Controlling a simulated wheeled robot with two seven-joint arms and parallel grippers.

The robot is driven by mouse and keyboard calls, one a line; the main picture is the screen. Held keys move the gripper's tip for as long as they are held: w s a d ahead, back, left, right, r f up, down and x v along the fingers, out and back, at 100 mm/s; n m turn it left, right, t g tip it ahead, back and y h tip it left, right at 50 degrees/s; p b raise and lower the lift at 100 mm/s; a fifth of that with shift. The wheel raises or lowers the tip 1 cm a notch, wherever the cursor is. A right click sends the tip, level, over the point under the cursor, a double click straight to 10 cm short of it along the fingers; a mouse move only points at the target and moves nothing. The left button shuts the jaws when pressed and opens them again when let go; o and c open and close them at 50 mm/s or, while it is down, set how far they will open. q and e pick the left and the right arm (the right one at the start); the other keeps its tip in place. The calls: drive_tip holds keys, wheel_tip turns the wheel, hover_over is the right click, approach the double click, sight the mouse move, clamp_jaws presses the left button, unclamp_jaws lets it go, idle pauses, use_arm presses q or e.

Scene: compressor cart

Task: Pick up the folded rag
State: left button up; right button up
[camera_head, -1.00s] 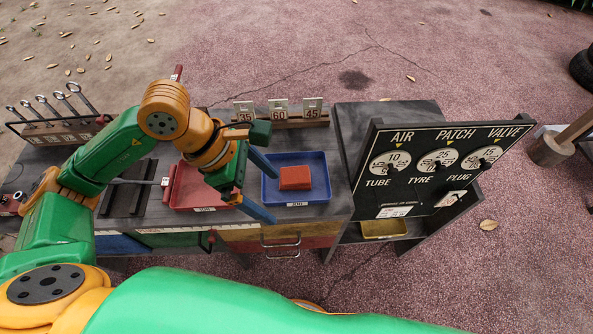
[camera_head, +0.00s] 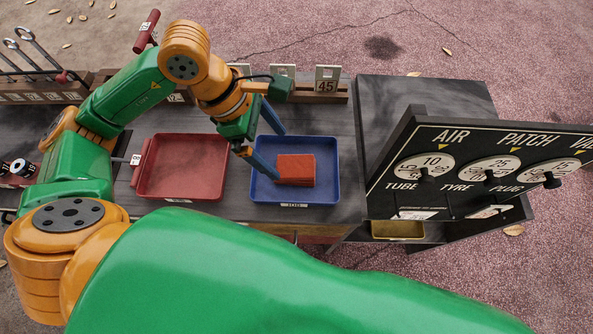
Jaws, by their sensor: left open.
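The folded rag (camera_head: 297,170) is an orange-red block-like stack lying in the blue tray (camera_head: 318,197) on the cart top. My left gripper (camera_head: 277,152) has two blue fingers spread apart, one towards the tray's back edge and one near the rag's left side. It is open, with nothing between its fingers. It hangs over the left part of the tray, and I cannot tell whether the near finger touches the rag. My right gripper does not show.
An empty red tray (camera_head: 185,165) lies left of the blue one. Number tags (camera_head: 327,80) stand on a rail behind. A black price board (camera_head: 470,165) rises at the right. Wrenches (camera_head: 30,55) stand in a rack at the far left.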

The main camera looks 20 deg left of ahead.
sight(291, 166)
use_arm(q)
drive_tip(key=x, duration=0.7)
drive_tip(key=shift+w+f, duration=0.1)
drive_tip(key=shift+f, duration=0.2)
drive_tip(key=c, duration=1.3)
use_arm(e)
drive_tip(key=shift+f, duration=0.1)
use_arm(q)
drive_tip(key=shift+r, duration=0.15)
